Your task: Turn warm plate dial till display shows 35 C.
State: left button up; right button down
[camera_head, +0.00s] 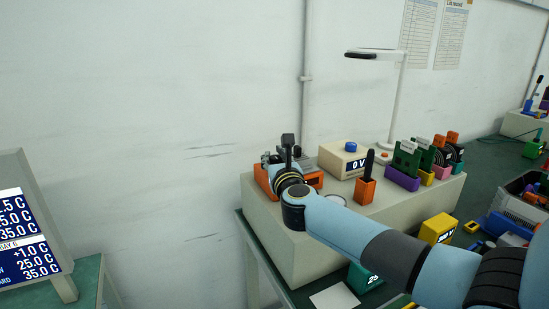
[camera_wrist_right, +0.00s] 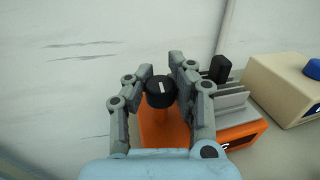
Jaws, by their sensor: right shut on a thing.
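The warm plate appears to be the orange unit (camera_head: 266,184) on the pale raised bench, partly behind my right gripper; its orange body also shows in the right wrist view (camera_wrist_right: 242,137). Its dial (camera_wrist_right: 160,92) is a black round knob with a white mark pointing roughly away from my wrist. My right gripper (camera_head: 288,152) is over the unit, its fingers (camera_wrist_right: 162,72) on both sides of the knob and shut on it. A small dark display edge shows on the orange front, mostly cut off by the gripper, and I cannot read it. My left gripper is out of view.
A beige box (camera_head: 335,160) with a blue knob and a "0 V" display stands right of the unit. An orange holder (camera_head: 365,191) with a black handle and a purple rack (camera_head: 402,180) stand further right. A lamp (camera_head: 398,100) rises behind. A screen (camera_head: 35,225) stands left.

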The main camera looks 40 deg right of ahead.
jog(key=m+g+h, duration=0.2)
jog(key=h, duration=0.1)
jog(key=shift+a+f+b, duration=0.1)
jog(key=shift+f+b, duration=0.2)
jog(key=shift+f+m+g+h+b, duration=0.1)
jog(key=shift+m+g+h+b, duration=0.65)
jog(key=shift+g, duration=0.25)
jog(key=m+g+h+b, duration=0.2)
jog(key=g+b, duration=0.1)
jog(key=shift+s+f+m, duration=0.1)
jog(key=shift+m, duration=0.25)
jog(key=shift+m+g+h+b, duration=0.5)
jog(key=shift+g+b, duration=0.25)
jog(key=shift+g, duration=0.15)
jog(key=shift+s, duration=0.1)
jog(key=c, duration=1.5)
grip_release()
jog(key=shift+o, duration=0.9)
jog(key=shift+r, duration=0.4)
jog(key=v, duration=0.7)
jog(key=shift+a, duration=0.25)
